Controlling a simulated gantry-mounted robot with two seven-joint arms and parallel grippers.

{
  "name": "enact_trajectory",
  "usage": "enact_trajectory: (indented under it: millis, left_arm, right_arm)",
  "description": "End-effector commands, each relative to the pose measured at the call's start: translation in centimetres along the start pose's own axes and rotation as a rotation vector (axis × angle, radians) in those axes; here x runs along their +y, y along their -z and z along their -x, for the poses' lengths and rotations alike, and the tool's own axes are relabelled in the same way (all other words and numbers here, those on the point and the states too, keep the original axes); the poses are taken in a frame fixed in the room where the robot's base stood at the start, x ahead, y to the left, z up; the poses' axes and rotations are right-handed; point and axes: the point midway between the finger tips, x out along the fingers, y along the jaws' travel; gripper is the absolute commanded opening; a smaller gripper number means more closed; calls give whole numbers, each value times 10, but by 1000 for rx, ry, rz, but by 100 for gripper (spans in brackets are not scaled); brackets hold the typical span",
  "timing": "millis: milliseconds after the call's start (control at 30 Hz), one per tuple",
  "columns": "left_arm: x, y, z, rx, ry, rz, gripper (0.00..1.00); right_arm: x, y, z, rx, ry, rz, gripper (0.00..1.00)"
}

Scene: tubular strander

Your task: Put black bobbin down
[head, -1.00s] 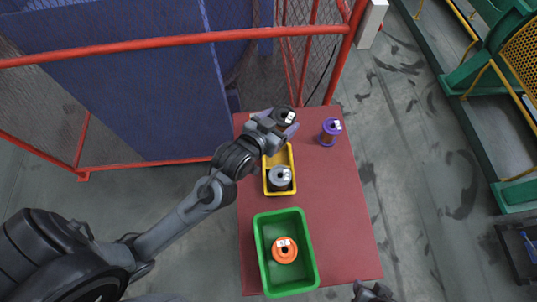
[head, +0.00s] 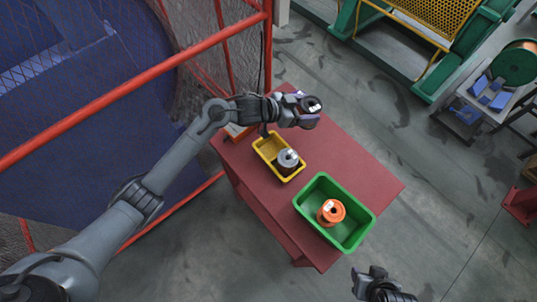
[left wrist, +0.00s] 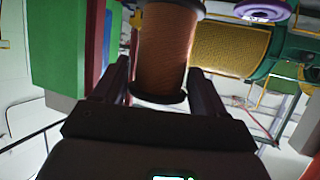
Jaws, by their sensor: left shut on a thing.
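In the left wrist view the black bobbin (left wrist: 165,50) stands between the two fingers, with copper-coloured wire between dark flanges. The fingers are shut on it. A purple bobbin (left wrist: 263,10) shows at the top of the left wrist view. In the head view the gripper hides most of that area. My right gripper (head: 368,280) is at the bottom, off the table; its jaw opening is unclear.
A yellow bin (head: 268,150) holds a grey bobbin (head: 288,159). A green bin (head: 358,238) nearer the front holds an orange bobbin (head: 331,212). A red-framed mesh fence (head: 140,82) stands left of the table. The table's right part looks clear.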

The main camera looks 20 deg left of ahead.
Motion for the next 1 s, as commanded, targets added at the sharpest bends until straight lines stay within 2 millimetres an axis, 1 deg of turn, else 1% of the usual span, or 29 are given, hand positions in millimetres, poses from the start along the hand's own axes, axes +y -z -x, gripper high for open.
enact_trajectory:
  millis: [33, 200, 333, 467, 567, 667, 833, 1000]
  left_arm:
    - [-10, 2, -1, 2, -33, -20, 16]
    - [-27, -4, 4, 2, -143, -64, 16]
    - [-39, -5, 12, 4, -193, -85, 16]
    - [-44, -9, 20, 3, -220, -95, 16]
    - [-42, -18, 28, 3, -229, -97, 16]
    - [-35, -33, 39, 1, -232, -97, 16]
    - [-20, -63, 59, 1, -231, -95, 16]
    - [-8, -89, 77, 2, -230, -97, 16]
  right_arm:
    - [1, 0, 1, 1, -2, 1, 43]
    - [1, 1, 2, 2, -3, 2, 43]
    - [1, 1, 2, 2, -3, 1, 43]
    - [1, 2, 3, 3, -1, -2, 43]
    - [0, 3, 6, 3, 1, -4, 43]
    - [0, 4, 10, 3, 3, -6, 43]
    - [-1, 6, 16, 3, 6, -8, 43]
    - [-1, 8, 21, 3, 6, -8, 43]
